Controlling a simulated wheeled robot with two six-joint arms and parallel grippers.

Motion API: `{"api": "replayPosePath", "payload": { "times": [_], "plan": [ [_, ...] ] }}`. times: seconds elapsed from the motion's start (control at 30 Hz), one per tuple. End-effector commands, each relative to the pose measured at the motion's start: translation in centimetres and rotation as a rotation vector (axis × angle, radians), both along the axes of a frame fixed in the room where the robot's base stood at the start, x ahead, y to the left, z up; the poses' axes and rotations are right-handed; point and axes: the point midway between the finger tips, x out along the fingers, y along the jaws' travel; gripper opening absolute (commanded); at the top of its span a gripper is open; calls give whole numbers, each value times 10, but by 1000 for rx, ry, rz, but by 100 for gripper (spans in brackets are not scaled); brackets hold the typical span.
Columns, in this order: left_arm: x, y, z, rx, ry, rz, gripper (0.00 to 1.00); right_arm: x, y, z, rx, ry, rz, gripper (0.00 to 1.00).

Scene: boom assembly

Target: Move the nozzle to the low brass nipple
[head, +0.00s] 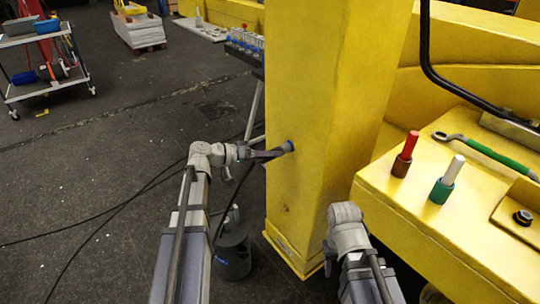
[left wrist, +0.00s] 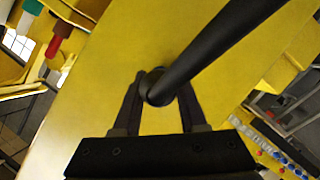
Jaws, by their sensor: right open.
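The nozzle (head: 289,146) is a dark blue-grey round end on a black hose, in front of the yellow column's face at mid height. My left gripper (head: 272,153) is shut on it. In the left wrist view the fingers lie on both sides of the nozzle's dark end (left wrist: 157,88), with a thick black tube running to the upper right. I cannot tell whether the nozzle touches the column. A small brownish spot (head: 286,209) lower on the column looks like the low brass nipple. My right arm's joint shows beside the column; its gripper is out of sight.
The yellow column (head: 320,90) stands between my arms. A dark bucket (head: 233,252) with a hose is on the floor beside it. At right, a yellow ledge holds a red-topped pin (head: 405,155), a white-topped pin (head: 447,180) and a green-handled wrench (head: 490,152). Floor at left has cables.

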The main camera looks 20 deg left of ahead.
Motion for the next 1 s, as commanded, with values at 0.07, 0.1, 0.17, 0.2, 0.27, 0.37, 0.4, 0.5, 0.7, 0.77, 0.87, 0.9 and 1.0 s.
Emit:
{"api": "replayPosePath", "payload": {
  "times": [0.07, 0.1, 0.17, 0.2, 0.27, 0.37, 0.4, 0.5, 0.7, 0.77, 0.87, 0.9, 1.0],
  "plan": [
    [0, 0, 0, 0, 0, 0, 32, 0, 0, 0, 0, 0, 0, 50],
    [0, 0, 0, 0, 0, 0, 27, 0, 0, 0, 0, 0, 0, 50],
    [0, 0, 0, 0, 0, 0, 20, 0, 0, 0, 0, 0, 0, 50],
    [0, 0, 0, 0, 0, 0, 16, 0, 0, 0, 0, 0, 0, 50],
    [0, 0, 0, 0, 0, 0, 9, 0, 0, 0, 0, 0, 0, 50],
    [0, 0, 0, 0, 0, 0, 0, 0, 0, 0, 0, 0, 0, 50],
    [0, 0, 0, 0, 0, 0, 0, 0, 0, 0, 0, 0, 0, 50],
    [0, 0, 0, 0, 0, 0, 0, 0, 0, 0, 0, 0, 0, 50],
    [0, 0, 0, 0, 0, 0, 24, 0, 0, 0, 0, 0, 0, 50],
    [0, 0, 0, 0, 0, 0, 18, 0, 0, 0, 0, 0, 0, 50],
    [0, 0, 0, 0, 0, 0, 6, 0, 0, 0, 0, 0, 0, 50],
    [0, 0, 0, 0, 0, 0, 2, 0, 0, 0, 0, 0, 0, 50],
    [0, 0, 0, 1, 0, 1, 0, 0, 0, 0, 0, 0, 0, 50]
  ]
}}
